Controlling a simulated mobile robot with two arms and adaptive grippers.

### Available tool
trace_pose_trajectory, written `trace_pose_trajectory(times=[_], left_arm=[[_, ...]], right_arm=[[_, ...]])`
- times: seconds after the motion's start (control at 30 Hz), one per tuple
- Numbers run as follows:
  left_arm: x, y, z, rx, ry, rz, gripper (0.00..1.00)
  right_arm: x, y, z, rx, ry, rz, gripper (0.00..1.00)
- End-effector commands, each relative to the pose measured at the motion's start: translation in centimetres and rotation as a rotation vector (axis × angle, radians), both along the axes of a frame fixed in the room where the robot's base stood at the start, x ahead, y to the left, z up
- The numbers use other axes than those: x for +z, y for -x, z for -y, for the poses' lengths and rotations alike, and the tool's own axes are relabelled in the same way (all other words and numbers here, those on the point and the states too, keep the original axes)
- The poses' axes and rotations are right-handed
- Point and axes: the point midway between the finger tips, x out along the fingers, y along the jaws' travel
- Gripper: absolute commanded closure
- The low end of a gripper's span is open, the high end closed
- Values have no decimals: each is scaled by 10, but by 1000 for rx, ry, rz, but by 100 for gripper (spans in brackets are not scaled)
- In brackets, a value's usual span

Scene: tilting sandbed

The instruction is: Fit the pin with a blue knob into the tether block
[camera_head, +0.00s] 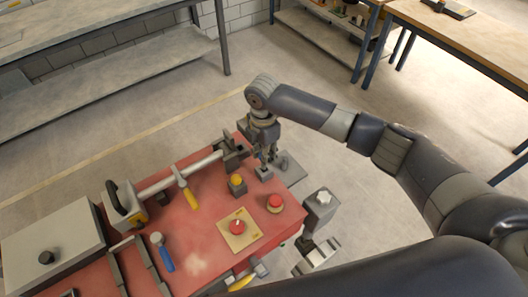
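My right gripper (267,157) points down at the far right corner of the red sandbed top. Its fingers are small and dark here, and I cannot tell whether they are apart or hold anything. A small grey block (264,173) sits just under the fingertips. A grey plate with an upright post (288,166) stands just right of it. I cannot tell which of these is the tether block. No pin with a blue knob can be made out for certain. A blue-handled piece (166,260) with a round grey head lies at the left.
The red top (197,228) carries a red button (275,203), a yellow knob (237,181), a red dial on a tan plate (238,228), a yellow-handled lever (188,194) and a grey bar. A grey box with a white star knob (321,200) stands at the right edge.

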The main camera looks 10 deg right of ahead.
Motion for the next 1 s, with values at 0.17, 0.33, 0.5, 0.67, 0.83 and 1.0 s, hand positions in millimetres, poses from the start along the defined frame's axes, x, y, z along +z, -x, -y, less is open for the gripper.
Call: trace_pose_trajectory(times=[0.17,0.33,0.5,0.67,0.83,1.0], left_arm=[[-3,1,0,0,0,-1,60],[-5,1,0,0,0,-1,60],[-7,1,0,1,0,-1,60],[-9,1,0,1,0,-1,60],[-10,0,0,1,0,-1,60],[-9,0,0,1,0,0,60]], right_arm=[[-5,0,0,0,0,0,100],[-10,0,0,0,0,0,100],[-14,1,0,0,-1,0,100],[-18,1,-1,0,-1,0,100],[-20,1,-1,1,-1,1,100],[-19,1,-1,0,-1,1,100]])
